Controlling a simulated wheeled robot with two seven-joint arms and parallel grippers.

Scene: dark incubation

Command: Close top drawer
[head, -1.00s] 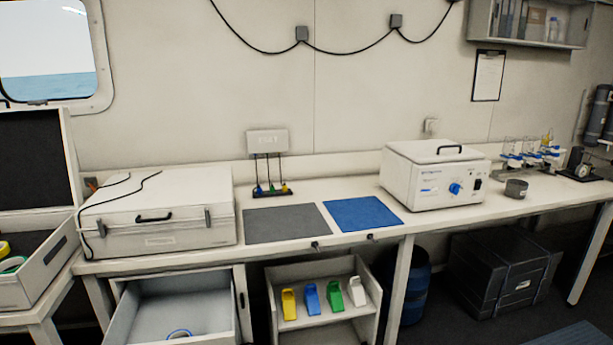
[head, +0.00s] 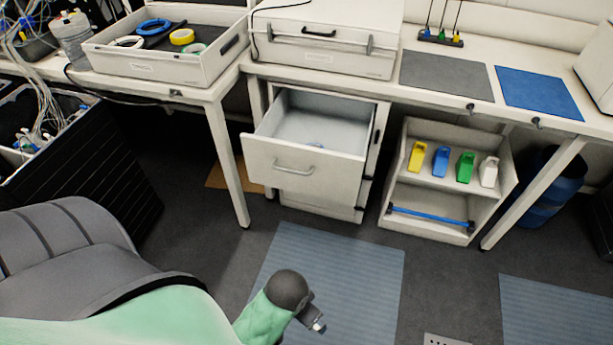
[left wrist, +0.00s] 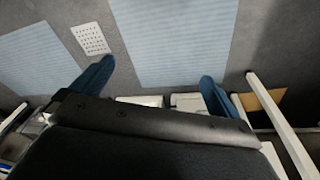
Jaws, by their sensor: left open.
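The top drawer (head: 262,158) of the white cabinet under the bench is pulled well out in the head view. Part of my left arm shows at the bottom of the head view, below and apart from the drawer. My left gripper (left wrist: 157,70) shows two blue fingers spread wide with nothing between them in the left wrist view. My right gripper is not in view.
A white shelf unit (head: 425,222) with several coloured holders stands right of the cabinet. A table leg (head: 231,165) is left of it. A grey chair-like form (head: 70,245) fills the lower left. Floor with a blue-grey mat (head: 345,265) lies clear before the drawer.

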